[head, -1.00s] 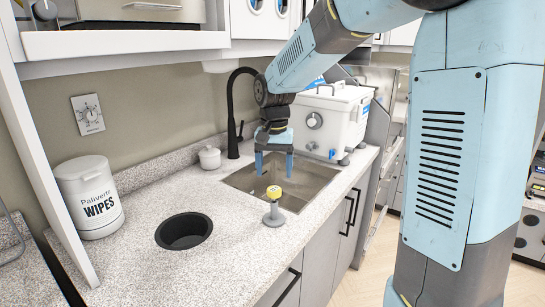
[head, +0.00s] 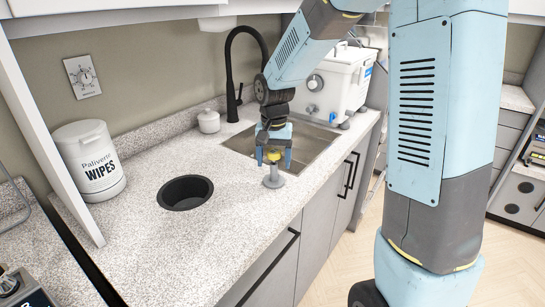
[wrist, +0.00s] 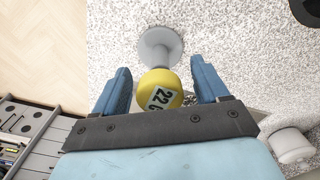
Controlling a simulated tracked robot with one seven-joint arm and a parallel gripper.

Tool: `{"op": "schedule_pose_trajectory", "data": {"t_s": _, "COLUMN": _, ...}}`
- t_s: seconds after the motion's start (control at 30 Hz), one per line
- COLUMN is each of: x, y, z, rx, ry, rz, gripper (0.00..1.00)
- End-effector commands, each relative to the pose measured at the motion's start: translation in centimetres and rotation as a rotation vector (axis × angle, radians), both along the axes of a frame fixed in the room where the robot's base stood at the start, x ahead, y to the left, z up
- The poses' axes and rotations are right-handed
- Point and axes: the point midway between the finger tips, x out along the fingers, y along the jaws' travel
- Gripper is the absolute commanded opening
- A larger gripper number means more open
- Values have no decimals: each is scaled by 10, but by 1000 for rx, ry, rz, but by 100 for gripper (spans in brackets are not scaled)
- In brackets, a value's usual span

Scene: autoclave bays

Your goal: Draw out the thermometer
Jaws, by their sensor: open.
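The thermometer (head: 273,156) has a yellow head and stands upright in a small grey round-based holder (head: 272,181) on the speckled counter, just in front of the sink. In the wrist view its yellow head (wrist: 159,91) shows a "22 C" reading, and the holder (wrist: 160,44) lies beyond it. My gripper (head: 273,160) is open, pointing down, with one blue finger on each side of the yellow head. In the wrist view there is a visible gap between the head and both fingers (wrist: 161,72). The thermometer's stem is hidden.
The steel sink (head: 310,145) with a black tap (head: 232,75) is behind. A black round counter hole (head: 185,192) is to the left, with a wipes tub (head: 90,160) and a small white lidded jar (head: 208,121). A white box unit (head: 343,75) stands beyond the sink.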

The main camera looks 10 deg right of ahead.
Motion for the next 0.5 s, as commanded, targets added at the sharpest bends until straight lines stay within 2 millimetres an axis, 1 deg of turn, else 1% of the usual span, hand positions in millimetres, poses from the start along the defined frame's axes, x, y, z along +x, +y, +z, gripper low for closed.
{"op": "schedule_pose_trajectory", "data": {"t_s": 0.07, "x": 0, "y": 0, "z": 0, "rx": 0, "ry": 0, "rz": 0, "gripper": 72}}
{"op": "schedule_pose_trajectory", "data": {"t_s": 0.5, "x": 0, "y": 1, "z": 0, "rx": 0, "ry": 0, "rz": 1, "gripper": 30}}
